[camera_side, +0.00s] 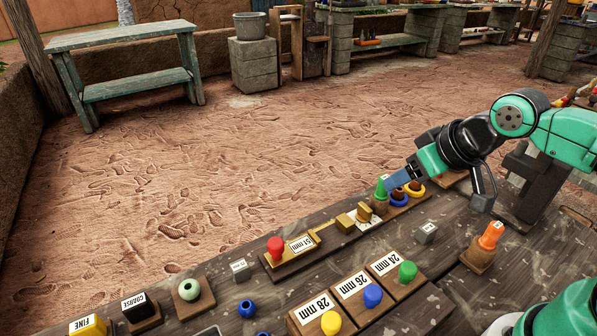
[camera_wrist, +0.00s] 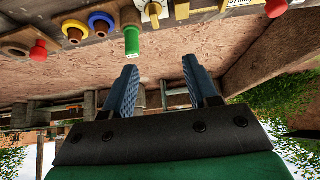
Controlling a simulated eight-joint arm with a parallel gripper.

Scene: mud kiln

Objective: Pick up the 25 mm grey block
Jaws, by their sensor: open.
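Two small grey blocks with labels show in the side view. One grey block (camera_side: 426,232) lies on the bench below and right of my gripper. The other grey block (camera_side: 240,269) lies further left. Their labels are too small to read, so I cannot tell which is 25 mm. In the wrist view my gripper (camera_wrist: 160,68) shows two blue fingers, apart and empty. No grey block shows in the wrist view.
The green piece (camera_side: 381,188) and blue and yellow rings (camera_side: 399,197) stand close to my gripper. Boards labelled 24 mm (camera_side: 388,263), 26 mm (camera_side: 355,284) and 28 mm (camera_side: 315,305) carry coloured knobs. An orange-topped piece (camera_side: 491,235) stands right of the nearer grey block.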

